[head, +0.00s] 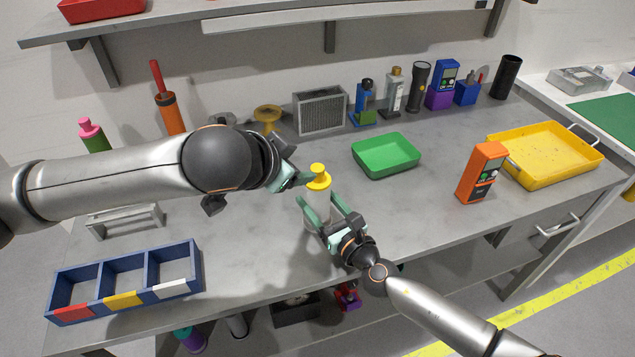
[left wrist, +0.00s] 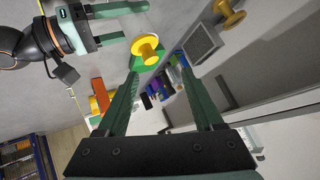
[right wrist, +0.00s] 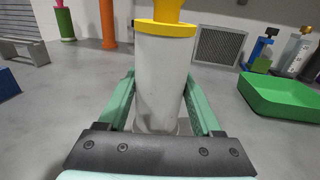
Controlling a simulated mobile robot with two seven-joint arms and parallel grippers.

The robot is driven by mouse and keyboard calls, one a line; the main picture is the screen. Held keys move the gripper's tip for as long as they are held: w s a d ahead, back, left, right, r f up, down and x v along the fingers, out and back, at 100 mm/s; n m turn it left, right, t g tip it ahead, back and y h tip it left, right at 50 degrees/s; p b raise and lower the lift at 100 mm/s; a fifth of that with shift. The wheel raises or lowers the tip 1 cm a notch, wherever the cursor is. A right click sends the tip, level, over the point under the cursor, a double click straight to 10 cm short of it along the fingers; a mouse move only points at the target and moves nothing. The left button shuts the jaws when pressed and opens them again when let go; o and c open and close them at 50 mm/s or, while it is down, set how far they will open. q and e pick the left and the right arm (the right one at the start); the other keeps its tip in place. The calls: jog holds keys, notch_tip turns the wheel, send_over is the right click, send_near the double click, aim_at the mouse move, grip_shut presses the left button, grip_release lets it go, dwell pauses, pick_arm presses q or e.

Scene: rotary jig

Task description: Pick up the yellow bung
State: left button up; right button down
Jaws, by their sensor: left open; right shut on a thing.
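The yellow bung (head: 319,177) sits upright in the top of a pale grey cylinder (head: 317,208). My right gripper (head: 325,203) is shut around the cylinder's body, below the bung; the right wrist view shows the cylinder (right wrist: 160,75) between the fingers and the bung's yellow flange (right wrist: 165,28) on top. My left gripper (head: 303,180) is open and empty, close to the bung on its left in the head view. In the left wrist view the bung (left wrist: 147,48) appears beyond the tips of the open fingers (left wrist: 160,78), nearer the left finger.
A blue three-compartment tray (head: 125,285) stands front left, beside a grey rack (head: 125,221). A green tray (head: 386,155), an orange meter (head: 482,173) and a yellow tray (head: 545,158) lie right. A yellow spool-like piece (head: 267,115) and a grey grille box (head: 320,110) stand behind.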

pick_arm(q)
jog(key=w+r+m, duration=0.1)
jog(key=m, duration=0.2)
jog(key=m+g+y, duration=0.3)
jog(key=m+g, duration=0.2)
jog(key=m, duration=1.9)
send_near(317, 168)
jog(key=x, duration=0.9)
jog(key=shift+f, duration=0.1)
jog(key=shift+c, duration=0.2)
grip_shut()
